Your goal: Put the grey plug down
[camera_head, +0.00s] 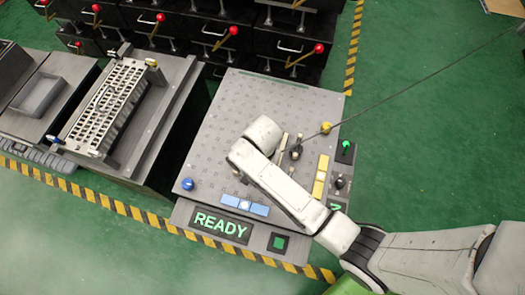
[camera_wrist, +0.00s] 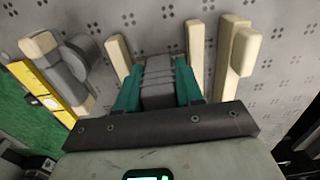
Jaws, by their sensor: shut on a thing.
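The grey plug (camera_wrist: 158,82), a ribbed grey block, sits between the two teal finger pads of my gripper (camera_wrist: 158,94) in the wrist view. My gripper is shut on it, above or at the grey perforated panel. Cream posts stand around it, one to the left (camera_wrist: 118,56) and one to the right (camera_wrist: 194,46). Whether the plug touches the panel is hidden. In the head view my white arm reaches over the perforated panel (camera_head: 235,105) and covers most of the plug. A thin dark cable runs from near my gripper to the upper right.
A yellow bar (camera_head: 321,175), a yellow knob (camera_head: 326,127) and a green-lit switch (camera_head: 346,147) lie right of my gripper. A blue knob (camera_head: 188,184), blue bar (camera_head: 245,207) and READY display (camera_head: 220,225) are at the front. The panel's upper left is bare.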

